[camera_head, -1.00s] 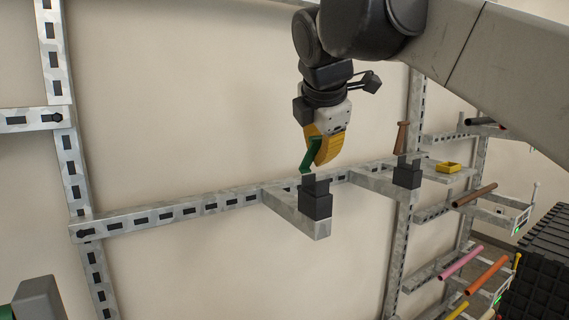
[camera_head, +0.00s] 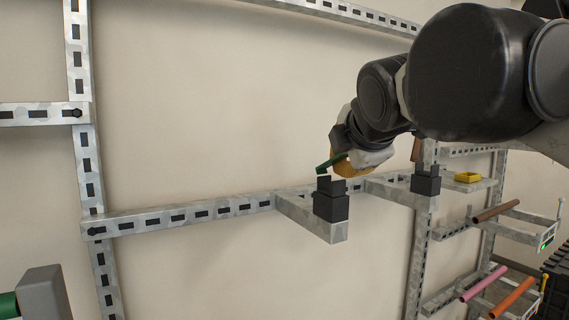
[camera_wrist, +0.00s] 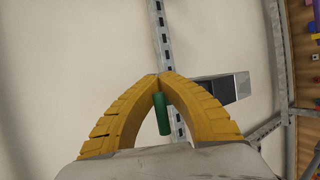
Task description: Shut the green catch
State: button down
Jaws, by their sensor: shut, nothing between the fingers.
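The green catch (camera_head: 331,163) is a short green bar above a black holder (camera_head: 331,203) on a grey bracket. It slants up to the right towards my gripper, clear of lying flat on the holder. My gripper (camera_head: 343,166), with yellow fingers, is right beside the catch, just above and right of the holder. In the wrist view my fingers (camera_wrist: 162,76) meet at their tips with nothing between them. The green bar (camera_wrist: 162,114) shows in the gap framed by the fingers. Whether the fingers touch it is unclear.
The bracket (camera_head: 322,232) juts from a slotted metal rail (camera_head: 205,213) on the wall. Coloured pipes (camera_head: 495,211) lie on racks at the right. The wall left of the bracket is clear.

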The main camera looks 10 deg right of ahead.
jog(key=c, duration=1.6)
grip_release()
jog(key=shift+a, duration=0.35)
